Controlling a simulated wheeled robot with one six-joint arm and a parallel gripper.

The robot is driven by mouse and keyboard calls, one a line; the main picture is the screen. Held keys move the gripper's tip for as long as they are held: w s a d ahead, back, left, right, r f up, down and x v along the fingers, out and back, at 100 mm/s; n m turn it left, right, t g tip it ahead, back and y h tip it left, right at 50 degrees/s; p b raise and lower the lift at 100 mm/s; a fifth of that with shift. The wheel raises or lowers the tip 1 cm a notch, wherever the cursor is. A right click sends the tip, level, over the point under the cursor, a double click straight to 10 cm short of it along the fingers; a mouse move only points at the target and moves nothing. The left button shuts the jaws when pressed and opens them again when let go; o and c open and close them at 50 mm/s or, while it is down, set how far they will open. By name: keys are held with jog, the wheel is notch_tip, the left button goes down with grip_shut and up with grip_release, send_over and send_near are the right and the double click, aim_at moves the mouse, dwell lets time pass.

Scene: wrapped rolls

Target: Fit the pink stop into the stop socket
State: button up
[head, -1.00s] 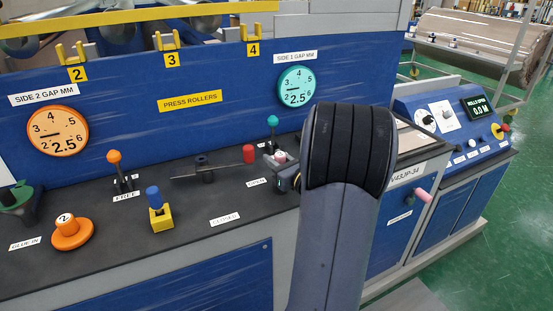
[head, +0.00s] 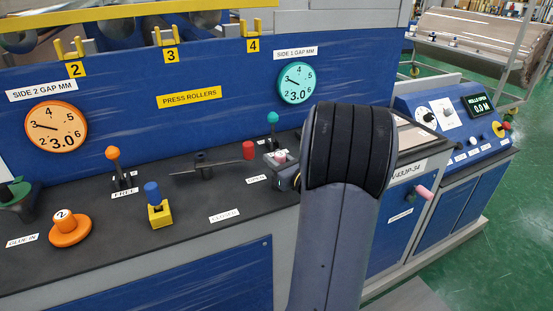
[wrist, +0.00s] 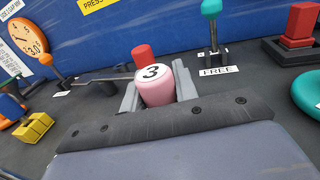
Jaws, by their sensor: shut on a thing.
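My gripper (wrist: 158,92) is shut on a pink knob (wrist: 155,90) with a white top marked 3. The knob stands between the two grey fingers, and its lower part is hidden. In the head view my arm hides most of the gripper, and only a little of the pink knob (head: 280,156) shows. A separate pink peg (head: 424,192) sticks out of the blue cabinet's front at the right, away from my gripper. I cannot tell which pink part is the stop, and I cannot make out a stop socket for certain.
A black crank bar with a red handle (wrist: 143,53) lies close behind the gripper. A teal lever (wrist: 211,12) stands behind right, with a red block (wrist: 298,28) beyond. A blue peg in a yellow block (head: 160,213) and an orange knob (head: 68,225) stand left.

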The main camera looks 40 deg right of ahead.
jog(key=shift+f, duration=0.2)
jog(key=o, duration=1.1)
jog(key=s+b, duration=0.1)
jog(key=s, duration=0.9)
jog(key=shift+s+a, duration=0.25)
jog(key=shift+s, duration=0.15)
jog(key=w+p, duration=0.1)
jog(key=w, duration=1)
jog(key=shift+d, duration=0.2)
jog(key=shift+s+r, duration=0.1)
jog(key=shift+r, duration=0.2)
jog(key=shift+f, duration=0.1)
